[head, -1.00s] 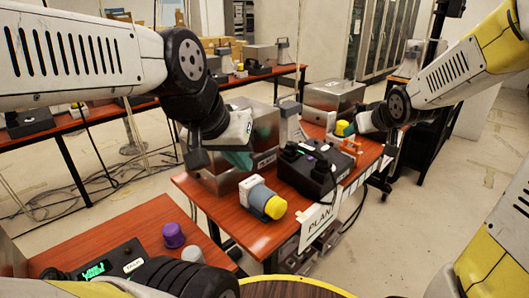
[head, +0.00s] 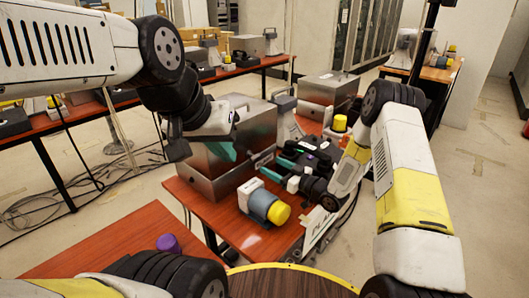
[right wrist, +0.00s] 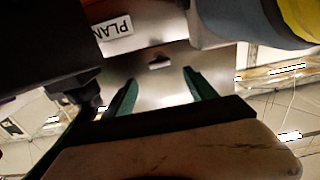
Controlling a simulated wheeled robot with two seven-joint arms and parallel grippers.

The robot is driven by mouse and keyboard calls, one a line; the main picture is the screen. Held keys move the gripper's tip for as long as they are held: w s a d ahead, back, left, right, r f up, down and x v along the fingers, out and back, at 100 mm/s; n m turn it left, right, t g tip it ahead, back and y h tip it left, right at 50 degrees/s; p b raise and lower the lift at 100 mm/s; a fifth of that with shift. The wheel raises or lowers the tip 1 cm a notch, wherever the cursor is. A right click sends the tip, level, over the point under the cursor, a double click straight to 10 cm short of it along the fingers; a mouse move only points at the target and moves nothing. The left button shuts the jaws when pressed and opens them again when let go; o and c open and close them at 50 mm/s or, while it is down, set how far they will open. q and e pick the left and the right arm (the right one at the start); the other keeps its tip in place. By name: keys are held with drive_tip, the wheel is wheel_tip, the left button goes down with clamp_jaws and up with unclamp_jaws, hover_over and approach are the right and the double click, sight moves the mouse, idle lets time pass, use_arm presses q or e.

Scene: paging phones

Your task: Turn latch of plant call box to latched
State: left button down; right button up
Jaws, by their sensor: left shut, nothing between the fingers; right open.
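The plant call box (head: 205,165) is a brushed metal case on the wooden table, with a white label (head: 263,160) on its front. In the right wrist view its metal face (right wrist: 150,85) carries a label (right wrist: 113,27) reading "PLAN" and a small dark catch (right wrist: 160,62), which looks like the latch; I cannot tell its setting. My right gripper (head: 277,168) is open in front of that face. Its teal fingers (right wrist: 160,85) are spread below the catch, with nothing between them. My left gripper (head: 226,153) is shut and empty, over the box's front in the head view.
A black desk unit (head: 312,155) is to the right, partly hidden by my right arm. A second metal case (head: 330,90) stands behind. A purple knob (head: 168,244) is on the near table.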

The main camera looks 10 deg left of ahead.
sight(257, 158)
drive_tip(key=x, duration=0.7)
drive_tip(key=shift+r, duration=0.1)
drive_tip(key=c, duration=1.4)
